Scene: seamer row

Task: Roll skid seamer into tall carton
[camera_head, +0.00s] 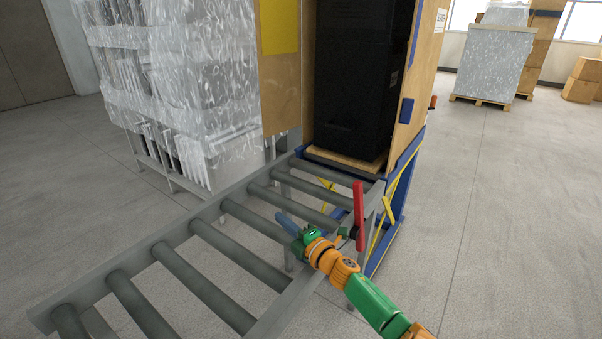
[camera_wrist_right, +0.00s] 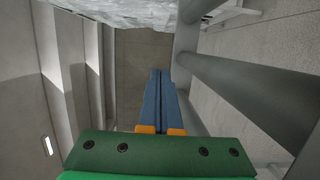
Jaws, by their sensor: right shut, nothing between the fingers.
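The seamer (camera_head: 352,90), a tall black machine, stands upright on a light wooden skid (camera_head: 345,168). It is inside the tall carton (camera_head: 426,60), whose front is open toward the rollers; the seamer's top is cut off by the picture. My right gripper (camera_head: 284,219) is over the right part of the roller conveyor (camera_head: 185,232), well apart from the seamer. Its blue fingers are together with nothing between them, also in the right wrist view (camera_wrist_right: 160,85). My left gripper is not in view.
A red lever (camera_head: 359,215) stands upright at the conveyor's right end, close to my right wrist. A blue stand (camera_head: 399,205) with yellow braces is under the carton. Plastic-wrapped goods (camera_head: 185,80) stand behind the conveyor. The floor at right is clear up to a wrapped pallet (camera_head: 494,62).

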